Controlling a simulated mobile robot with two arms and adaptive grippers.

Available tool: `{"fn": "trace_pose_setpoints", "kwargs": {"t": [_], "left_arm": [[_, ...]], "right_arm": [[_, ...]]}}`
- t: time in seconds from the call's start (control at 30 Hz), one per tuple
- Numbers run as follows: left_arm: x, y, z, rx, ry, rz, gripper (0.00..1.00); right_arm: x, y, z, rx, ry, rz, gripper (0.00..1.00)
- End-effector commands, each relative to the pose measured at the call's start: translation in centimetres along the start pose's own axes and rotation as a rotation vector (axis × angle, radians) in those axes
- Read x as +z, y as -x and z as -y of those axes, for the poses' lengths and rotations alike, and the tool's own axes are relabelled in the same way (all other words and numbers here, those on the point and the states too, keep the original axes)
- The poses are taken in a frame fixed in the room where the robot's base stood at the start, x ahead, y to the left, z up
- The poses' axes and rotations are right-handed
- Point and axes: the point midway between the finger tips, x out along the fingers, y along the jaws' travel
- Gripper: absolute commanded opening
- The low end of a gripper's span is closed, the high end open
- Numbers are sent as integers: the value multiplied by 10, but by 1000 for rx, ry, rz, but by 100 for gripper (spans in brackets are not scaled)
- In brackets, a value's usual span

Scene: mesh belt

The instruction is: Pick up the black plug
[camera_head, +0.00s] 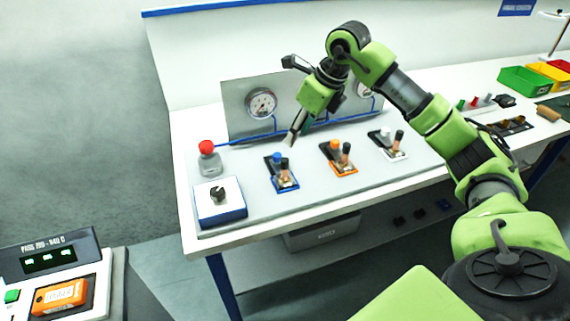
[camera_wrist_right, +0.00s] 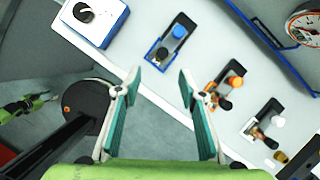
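My right gripper (camera_head: 295,137) hangs above the bench near the block with the blue knob (camera_head: 277,158). In the right wrist view the gripper (camera_wrist_right: 158,76) has its two fingers wide apart, with nothing between them. Several black parts show, and I cannot tell for certain which is the black plug. Black-topped copper fittings stand beside the blue, orange (camera_head: 336,146) and white (camera_head: 386,132) knobs. A small black piece (camera_head: 505,101) lies at the back right. A green and dark part at the left of the right wrist view may be my left arm; its fingers are unclear.
A red button (camera_head: 207,148) and a black rotary switch (camera_head: 218,195) stand at the bench's left end. A gauge panel (camera_head: 235,98) rises behind the knobs. Green (camera_head: 524,82) and yellow bins stand at the far right. An orange instrument (camera_head: 60,296) is at lower left.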

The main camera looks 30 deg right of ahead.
Motion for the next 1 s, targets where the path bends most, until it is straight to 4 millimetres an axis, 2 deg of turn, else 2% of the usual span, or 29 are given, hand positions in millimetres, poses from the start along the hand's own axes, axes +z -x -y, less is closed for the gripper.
{"fn": "trace_pose_setpoints", "kwargs": {"t": [0.4,0.57,0.67,0.8,1.0], "left_arm": [[-2,21,0,0,0,0,40],[-2,24,0,0,0,1,40],[-2,33,0,0,0,2,40],[-3,49,1,0,0,3,40],[-3,53,1,0,0,3,40]], "right_arm": [[0,-72,-2,5,0,-4,37],[-1,-83,-1,4,1,-3,37],[-1,-90,1,6,0,-5,37],[-3,-110,6,7,-1,-6,37],[-4,-133,6,4,1,-3,37]]}}
